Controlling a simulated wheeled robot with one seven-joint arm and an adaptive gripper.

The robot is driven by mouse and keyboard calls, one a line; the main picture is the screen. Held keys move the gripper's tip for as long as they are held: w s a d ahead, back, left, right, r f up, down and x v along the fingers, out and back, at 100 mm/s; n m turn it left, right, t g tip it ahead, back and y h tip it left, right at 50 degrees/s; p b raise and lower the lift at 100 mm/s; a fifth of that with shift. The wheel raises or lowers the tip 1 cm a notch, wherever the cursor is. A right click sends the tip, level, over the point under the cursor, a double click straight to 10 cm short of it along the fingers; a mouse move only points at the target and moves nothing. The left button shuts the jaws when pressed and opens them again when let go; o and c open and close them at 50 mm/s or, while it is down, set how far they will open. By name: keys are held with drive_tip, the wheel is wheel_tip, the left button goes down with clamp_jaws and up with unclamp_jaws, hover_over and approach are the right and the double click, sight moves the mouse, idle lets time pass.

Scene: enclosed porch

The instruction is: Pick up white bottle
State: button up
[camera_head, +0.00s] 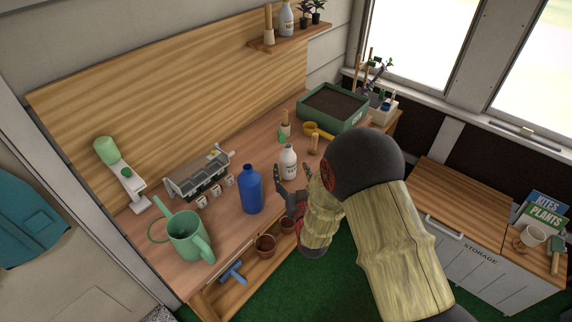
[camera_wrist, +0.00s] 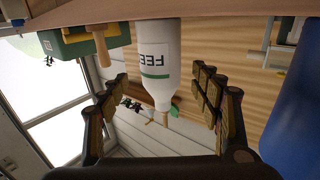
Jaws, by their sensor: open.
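The white bottle (camera_head: 289,160) with a black-lettered label stands upright on the wooden bench. In the wrist view, the white bottle (camera_wrist: 159,65) appears upside down, its label partly legible as "FEE", with its body ahead of and between the fingers. My gripper (camera_head: 293,176) is open and low over the bench's front side, just in front of the bottle. In the wrist view, the gripper's padded fingers (camera_wrist: 161,95) are spread to either side of the bottle, with visible gaps. The bottle is not gripped.
A blue bottle (camera_head: 251,190) stands close left of my gripper. A green watering can (camera_head: 186,240) and a grey machine (camera_head: 196,175) are farther left. A wooden-handled tool (camera_head: 314,145) and green planter (camera_head: 345,119) are to the right. Another pale bottle (camera_head: 286,22) stands on the wall shelf.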

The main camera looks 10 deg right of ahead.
sight(288, 160)
drive_tip(key=w+b, duration=0.1)
drive_tip(key=w, duration=0.4)
drive_tip(key=shift+w, duration=0.2)
drive_tip(key=c, duration=0.3)
drive_tip(key=c, duration=1)
drive_tip(key=shift+r, duration=0.1)
